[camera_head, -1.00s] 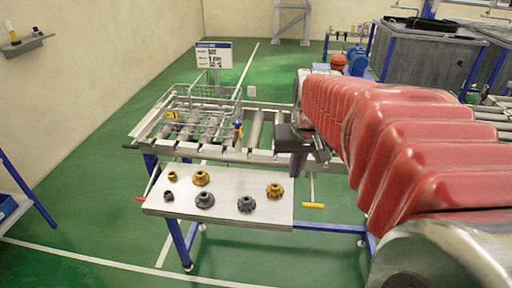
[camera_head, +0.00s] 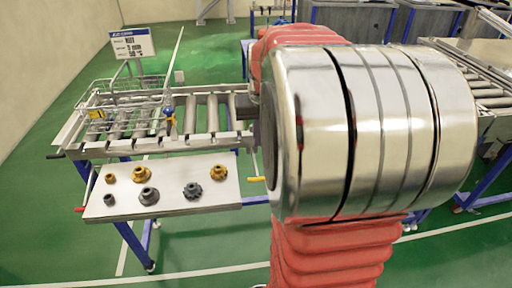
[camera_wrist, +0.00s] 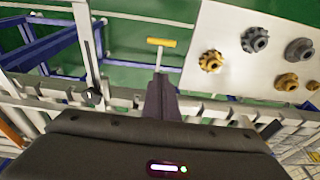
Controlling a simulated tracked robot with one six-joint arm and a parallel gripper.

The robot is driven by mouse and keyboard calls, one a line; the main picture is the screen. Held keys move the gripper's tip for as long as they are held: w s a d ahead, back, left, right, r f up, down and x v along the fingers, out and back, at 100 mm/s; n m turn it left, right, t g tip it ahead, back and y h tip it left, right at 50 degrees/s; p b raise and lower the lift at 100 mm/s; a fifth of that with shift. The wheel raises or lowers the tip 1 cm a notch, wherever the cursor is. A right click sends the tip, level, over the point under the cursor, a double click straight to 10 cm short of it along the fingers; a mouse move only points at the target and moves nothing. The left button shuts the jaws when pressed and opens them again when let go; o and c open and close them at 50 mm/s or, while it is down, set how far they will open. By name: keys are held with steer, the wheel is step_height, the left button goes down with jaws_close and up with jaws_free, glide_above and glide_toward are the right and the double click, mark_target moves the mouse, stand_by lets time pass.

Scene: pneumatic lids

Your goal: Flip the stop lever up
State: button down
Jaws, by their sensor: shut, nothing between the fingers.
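A lever with a yellow T-handle (camera_head: 257,179) hangs below the front edge of the roller conveyor, just left of my arm. In the wrist view the yellow handle (camera_wrist: 161,42) lies beyond my fingertips, with its stem running back toward them. A second lever with a red grip (camera_head: 79,209) sticks out left of the parts plate. No label shows which is the stop lever. My gripper (camera_wrist: 161,82) has its dark fingers together and empty, over the conveyor edge; contact with the stem cannot be told.
The parts plate (camera_head: 225,190) with several yellow and grey gear-like parts lies left of the yellow handle. A wire basket (camera_head: 104,95) sits on the rollers at left, near a blue-topped post (camera_head: 168,112). Blue frame legs stand below; green floor is open in front.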

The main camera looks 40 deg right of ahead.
glide_above(258, 180)
steer(key=w+d, duration=0.2)
steer(key=w, duration=0.1)
step_height(258, 180, down, 9)
steer(key=shift+s+r, duration=0.1)
steer(key=shift+r, duration=0.05)
steer(key=f, duration=0.1)
steer(key=s+a+f, duration=0.1)
steer(key=shift+s+f, duration=0.15)
steer(key=shift+f, duration=0.15)
steer(key=shift+s+a+f, duration=0.15)
steer(key=shift+s+f, duration=0.05)
steer(key=shift+f, duration=0.2)
steer(key=shift+f, duration=0.2)
steer(key=shift+s+a+f, duration=0.1)
steer(key=shift+f, duration=0.9)
steer(key=shift+s+a+f, duration=0.1)
steer(key=shift+s+f, duration=0.05)
steer(key=shift+f, duration=0.8)
steer(key=shift+s+a+f, duration=0.1)
steer(key=shift+f, duration=0.9)
steer(key=shift+r, duration=0.1)
